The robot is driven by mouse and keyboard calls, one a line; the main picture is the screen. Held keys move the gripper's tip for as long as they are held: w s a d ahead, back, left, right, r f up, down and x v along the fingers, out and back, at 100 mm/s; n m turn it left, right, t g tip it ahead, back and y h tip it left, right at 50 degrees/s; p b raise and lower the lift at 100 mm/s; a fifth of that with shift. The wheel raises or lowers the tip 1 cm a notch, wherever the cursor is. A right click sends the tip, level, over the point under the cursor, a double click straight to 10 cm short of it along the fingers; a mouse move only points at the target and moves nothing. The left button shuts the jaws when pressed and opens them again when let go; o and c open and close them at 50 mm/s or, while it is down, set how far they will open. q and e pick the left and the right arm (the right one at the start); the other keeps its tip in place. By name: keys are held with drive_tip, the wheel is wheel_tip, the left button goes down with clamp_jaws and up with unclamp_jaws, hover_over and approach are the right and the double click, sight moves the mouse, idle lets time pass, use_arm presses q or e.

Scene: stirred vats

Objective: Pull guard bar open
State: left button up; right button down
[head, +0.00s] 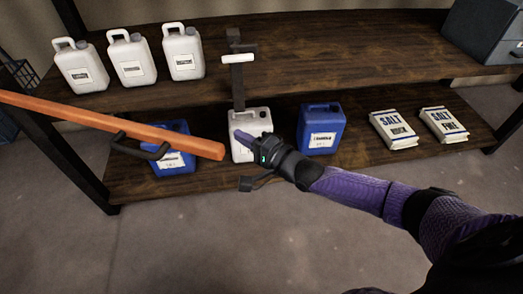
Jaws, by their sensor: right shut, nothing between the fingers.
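The guard bar (100,123) is a long orange bar. It comes in from the left edge and slants down to a free end near the middle of the head view, in front of the shelves. A dark handle (138,150) is fixed on its near side. My right gripper (239,135) reaches in from the lower right on a purple arm. It is shut and empty, its tips close to the right of the bar's free end in the picture, apart from the handle. My left gripper is out of view.
A wooden shelf rack (330,45) stands behind. White jugs (130,58) stand on its upper board. Blue jugs (321,128), a white jug (250,125) and salt bags (398,128) are on the lower board. The grey floor (150,240) in front is clear.

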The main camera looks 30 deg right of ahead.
drive_tip(key=a+p, duration=0.1)
drive_tip(key=s+a+p, duration=0.1)
drive_tip(key=a, duration=0.1)
drive_tip(key=shift+s+a, duration=0.2)
drive_tip(key=shift+a, duration=0.1)
